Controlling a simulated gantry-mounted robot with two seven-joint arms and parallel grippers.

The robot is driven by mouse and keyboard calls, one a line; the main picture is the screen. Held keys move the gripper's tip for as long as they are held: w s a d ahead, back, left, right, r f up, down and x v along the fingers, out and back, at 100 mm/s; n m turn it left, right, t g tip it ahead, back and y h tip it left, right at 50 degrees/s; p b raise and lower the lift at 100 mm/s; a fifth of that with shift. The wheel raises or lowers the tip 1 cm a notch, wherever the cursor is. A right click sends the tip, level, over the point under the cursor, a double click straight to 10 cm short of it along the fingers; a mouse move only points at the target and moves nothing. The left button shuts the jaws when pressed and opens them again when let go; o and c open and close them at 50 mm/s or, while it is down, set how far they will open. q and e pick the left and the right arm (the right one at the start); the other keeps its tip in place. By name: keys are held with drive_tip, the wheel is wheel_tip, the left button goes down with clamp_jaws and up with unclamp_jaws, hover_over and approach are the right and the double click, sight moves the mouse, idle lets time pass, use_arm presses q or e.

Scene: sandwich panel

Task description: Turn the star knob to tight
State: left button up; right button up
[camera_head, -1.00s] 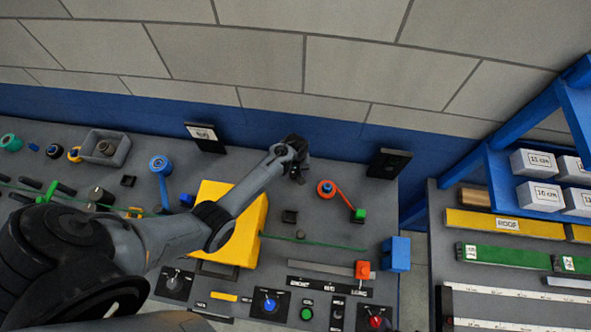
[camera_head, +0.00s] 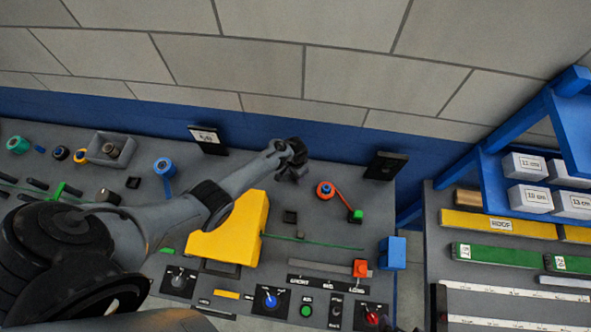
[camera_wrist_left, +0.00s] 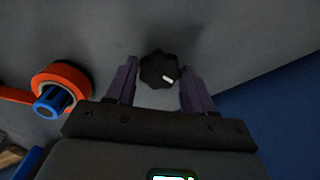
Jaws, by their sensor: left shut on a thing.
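The star knob (camera_wrist_left: 158,69) is black with a short white mark that points to the lower right in the left wrist view. It sits on the grey panel between the two dark purple fingers of my left gripper (camera_wrist_left: 159,88), which is shut on it. In the head view my left gripper (camera_head: 295,172) is at the back middle of the panel, and the knob is hidden behind it. No tight label is readable near the knob.
An orange reel with a blue hub (camera_wrist_left: 50,98) is close beside the gripper; it also shows in the head view (camera_head: 325,189). A yellow block (camera_head: 238,235) lies under my left forearm. Black upright plates (camera_head: 207,140) stand along the back edge.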

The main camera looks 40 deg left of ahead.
use_arm(q)
drive_tip(key=m, duration=0.3)
drive_tip(key=shift+m, duration=0.9)
drive_tip(key=o, duration=1)
drive_tip(key=shift+r+p, duration=0.3)
drive_tip(key=shift+r, duration=0.15)
drive_tip(key=shift+r+p, duration=1.5)
drive_tip(key=shift+r, duration=3.4)
